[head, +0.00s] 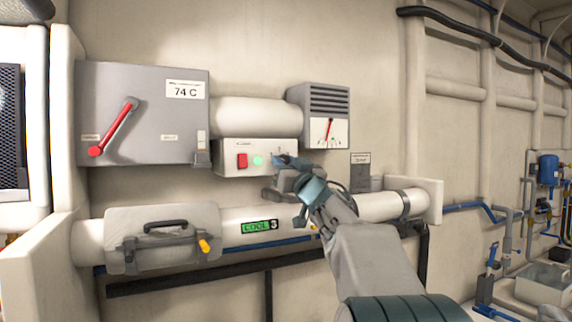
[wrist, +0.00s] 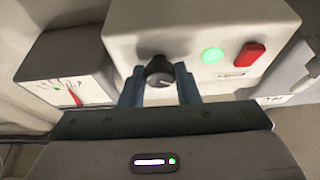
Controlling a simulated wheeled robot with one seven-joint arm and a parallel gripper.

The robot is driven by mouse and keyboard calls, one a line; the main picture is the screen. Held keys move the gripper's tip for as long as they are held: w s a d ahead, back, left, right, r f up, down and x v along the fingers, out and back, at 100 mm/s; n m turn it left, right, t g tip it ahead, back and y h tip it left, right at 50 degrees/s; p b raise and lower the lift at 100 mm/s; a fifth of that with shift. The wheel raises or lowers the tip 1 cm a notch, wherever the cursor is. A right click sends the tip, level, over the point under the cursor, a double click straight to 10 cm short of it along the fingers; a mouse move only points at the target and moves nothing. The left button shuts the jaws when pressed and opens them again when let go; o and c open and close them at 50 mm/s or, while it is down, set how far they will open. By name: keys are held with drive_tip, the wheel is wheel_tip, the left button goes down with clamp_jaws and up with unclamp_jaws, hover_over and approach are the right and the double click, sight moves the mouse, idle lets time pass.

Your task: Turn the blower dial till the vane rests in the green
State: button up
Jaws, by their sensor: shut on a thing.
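The blower dial (wrist: 158,72) is a dark round knob with a light pointer mark on the white control box (wrist: 200,30). My gripper (wrist: 160,88) has its two blue fingers on either side of the dial and is shut on it. In the head view my gripper (head: 281,172) is at the right end of the control box (head: 232,168) and hides the dial. The grey louvred gauge housing (head: 318,98) has a white face with a red vane (head: 328,130) standing nearly upright, leaning slightly right.
The control box carries a red switch (head: 242,161) and a lit green lamp (head: 258,161). Left is a grey panel (head: 150,130) with a red lever (head: 115,125) and a "74 C" label (head: 185,90). A pipe with a green "COOL 3" display (head: 256,226) runs below my gripper.

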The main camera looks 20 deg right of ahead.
drive_tip(key=shift+m+h, duration=0.4)
drive_tip(key=m+h+p, duration=0.1)
drive_tip(key=m, duration=0.2)
drive_tip(key=shift+a, duration=0.15)
drive_tip(key=m+h, duration=0.1)
drive_tip(key=m, duration=0.1)
drive_tip(key=m+g+h, duration=0.1)
drive_tip(key=m, duration=0.2)
drive_tip(key=shift+a+h, duration=0.1)
drive_tip(key=shift+h, duration=0.3)
drive_tip(key=m+g+h, duration=0.1)
drive_tip(key=m, duration=0.2)
drive_tip(key=m+h, duration=0.1)
drive_tip(key=m, duration=0.2)
drive_tip(key=shift+g+b, duration=0.35)
drive_tip(key=shift+g, duration=0.05)
drive_tip(key=shift+r+m, duration=0.1)
drive_tip(key=shift+m, duration=0.6)
drive_tip(key=o, duration=1)
drive_tip(key=shift+c, duration=0.2)
drive_tip(key=b+v, duration=0.4)
drive_tip(key=v, duration=1)
drive_tip(key=shift+a+r, duration=0.15)
drive_tip(key=shift+r, duration=0.05)
